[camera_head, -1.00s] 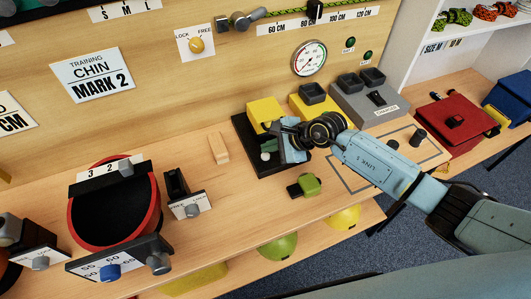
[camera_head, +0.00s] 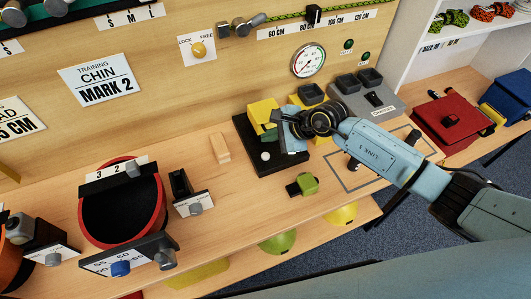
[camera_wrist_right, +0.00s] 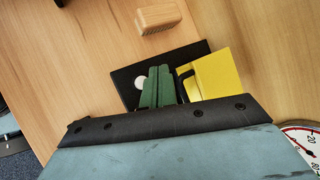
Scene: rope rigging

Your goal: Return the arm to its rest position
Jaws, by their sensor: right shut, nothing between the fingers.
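My right arm (camera_head: 385,150) reaches in from the right over the bench. Its gripper (camera_head: 288,132) is above the black base with the yellow block, at the back middle. The black base (camera_head: 283,168) also shows in the wrist view (camera_wrist_right: 125,78), with the yellow block (camera_wrist_right: 212,74) and a white round knob (camera_wrist_right: 140,83) on it. The green fingers (camera_wrist_right: 158,88) are shut together with nothing between them and overlap the base in that view. The wrist hides part of the yellow block (camera_head: 262,110) in the head view. My left gripper is not in view.
A small wooden block (camera_head: 220,148) lies left of the base, and a green-and-black piece (camera_head: 303,185) lies in front. A black round bin with red rim (camera_head: 165,190) stands at left. Grey (camera_head: 365,98) and red (camera_head: 448,120) boxes are at right. The panel with gauge (camera_head: 308,61) rises behind.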

